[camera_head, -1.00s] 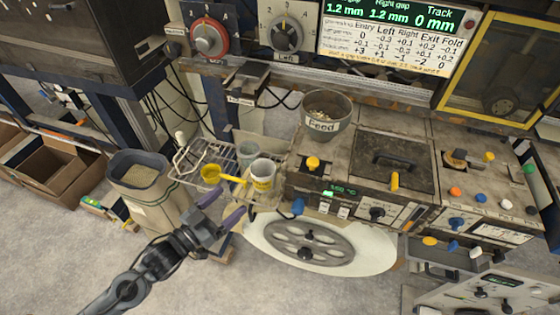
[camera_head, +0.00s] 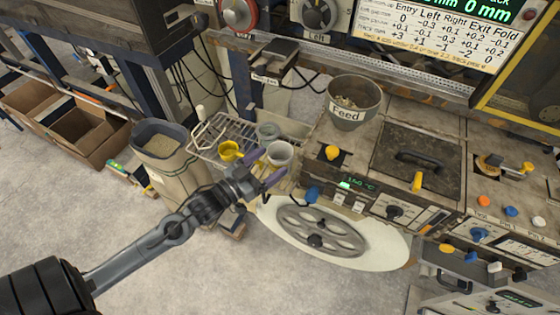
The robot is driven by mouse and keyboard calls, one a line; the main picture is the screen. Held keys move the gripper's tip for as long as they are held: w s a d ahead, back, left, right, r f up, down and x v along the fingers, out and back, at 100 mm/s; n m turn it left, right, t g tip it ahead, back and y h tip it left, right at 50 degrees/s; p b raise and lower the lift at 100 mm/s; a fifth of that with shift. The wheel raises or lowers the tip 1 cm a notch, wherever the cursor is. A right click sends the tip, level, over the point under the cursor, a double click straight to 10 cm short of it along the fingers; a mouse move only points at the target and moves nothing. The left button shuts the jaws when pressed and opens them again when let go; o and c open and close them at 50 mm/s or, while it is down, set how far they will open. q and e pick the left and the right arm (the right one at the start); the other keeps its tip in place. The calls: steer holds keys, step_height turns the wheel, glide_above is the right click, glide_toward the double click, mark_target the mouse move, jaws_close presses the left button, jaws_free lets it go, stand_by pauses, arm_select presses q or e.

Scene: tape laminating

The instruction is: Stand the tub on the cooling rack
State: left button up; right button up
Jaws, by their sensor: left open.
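The tub (camera_head: 281,151) is a white cup-shaped container at the right of the wire cooling rack (camera_head: 205,134); its lower part is hidden behind my gripper. I cannot tell exactly what it rests on. My left gripper (camera_head: 268,169) is open, its purple fingers pointing toward the tub from the front left. It appears very close to the tub, but I cannot tell whether it touches. My right gripper is not in view.
The machine with a feed pot (camera_head: 354,103) and a dark lidded plate (camera_head: 418,155) is to the right. A spoked wheel (camera_head: 320,232) lies in front of it.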

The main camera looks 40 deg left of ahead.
arm_select(q)
steer(key=shift+w+d+b, duration=0.15)
steer(key=shift+w+d, duration=0.05)
steer(key=shift+w, duration=0.95)
steer(key=shift+w+d+b, duration=0.15)
steer(key=shift+w, duration=0.95)
steer(key=shift+r, duration=0.1)
steer(key=c, duration=0.8)
